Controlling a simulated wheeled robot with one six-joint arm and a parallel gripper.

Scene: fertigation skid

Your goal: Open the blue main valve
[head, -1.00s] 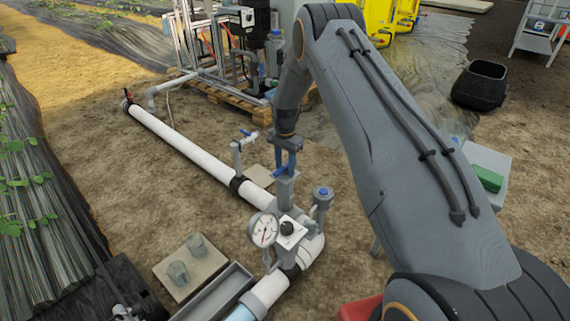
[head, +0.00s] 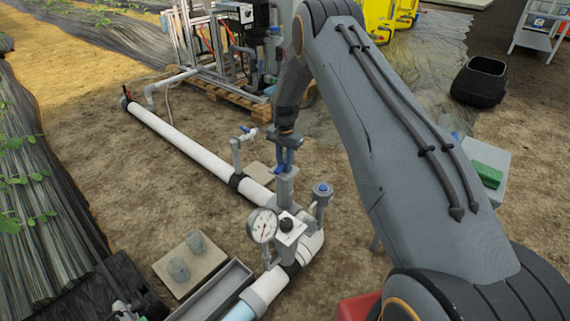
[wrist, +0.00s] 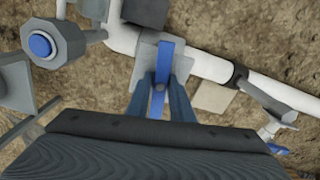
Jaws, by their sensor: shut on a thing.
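The blue main valve's handle (wrist: 165,58) is a flat blue bar on top of a grey valve body (head: 286,188) on the white pipe. In the wrist view it runs up the picture, crossing the line of the pipe at a wide angle. My gripper (wrist: 162,82) has its fingers on both sides of the bar and is shut on it. In the head view my gripper (head: 284,160) points down onto the valve from above, and only a little of the blue handle (head: 279,181) shows below it.
A pressure gauge (head: 263,226) and a grey post with a blue cap (head: 322,190) stand close to the valve. A small side tap (head: 245,138) rises from the white pipe (head: 178,137). Two grey cups stand on a slab (head: 208,266) at front left.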

